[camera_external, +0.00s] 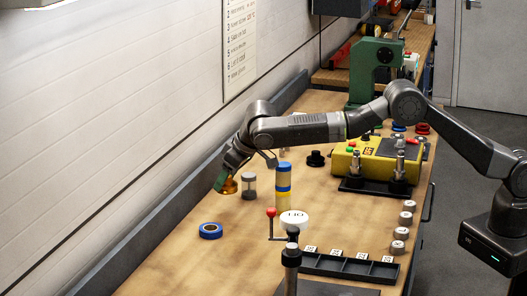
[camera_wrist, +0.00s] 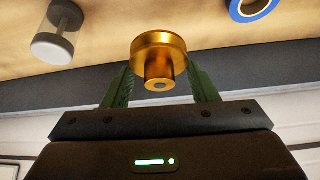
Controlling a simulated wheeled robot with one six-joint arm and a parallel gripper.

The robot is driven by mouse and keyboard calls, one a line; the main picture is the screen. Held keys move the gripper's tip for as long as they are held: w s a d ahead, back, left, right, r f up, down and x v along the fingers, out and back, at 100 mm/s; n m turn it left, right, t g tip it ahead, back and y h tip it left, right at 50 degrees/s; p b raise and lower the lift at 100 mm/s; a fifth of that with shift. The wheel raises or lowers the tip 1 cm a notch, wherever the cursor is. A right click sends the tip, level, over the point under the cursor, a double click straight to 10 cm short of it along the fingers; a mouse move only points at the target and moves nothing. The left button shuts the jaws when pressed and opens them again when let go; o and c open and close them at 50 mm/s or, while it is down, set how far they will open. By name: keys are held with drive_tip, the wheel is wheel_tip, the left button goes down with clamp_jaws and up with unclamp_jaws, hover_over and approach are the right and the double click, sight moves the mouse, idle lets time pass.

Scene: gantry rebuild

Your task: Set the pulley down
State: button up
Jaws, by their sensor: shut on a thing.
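The pulley (camera_wrist: 159,50) is a brass-coloured flanged wheel with a narrower bored hub, seen in the wrist view between the green fingers of my gripper (camera_wrist: 160,88). My gripper is shut on it. In the external view the pulley (camera_external: 229,186) shows as a small gold shape below my gripper (camera_external: 222,180), near the wall side of the wooden bench (camera_external: 160,262). Whether its underside touches the bench top is not clear from these views.
A grey-capped clear jar (camera_external: 248,186) stands just right of the pulley. A blue tape roll (camera_external: 210,231) lies nearer the camera. A blue-and-yellow stack (camera_external: 284,180), a yellow box (camera_external: 372,160) and a black compartment tray (camera_external: 345,266) stand farther right. The front-left bench is bare.

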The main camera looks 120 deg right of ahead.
drive_tip(key=shift+f+p, duration=0.65)
drive_tip(key=shift+f, duration=2.85)
drive_tip(key=shift+f, duration=0.2)
drive_tip(key=o, duration=1.2)
drive_tip(key=shift+c, duration=0.2)
drive_tip(key=shift+r, duration=0.25)
drive_tip(key=b+v, duration=0.2)
drive_tip(key=v, duration=1)
drive_tip(key=shift+b, duration=0.35)
drive_tip(key=shift+d+f, duration=0.1)
drive_tip(key=shift+f, duration=0.1)
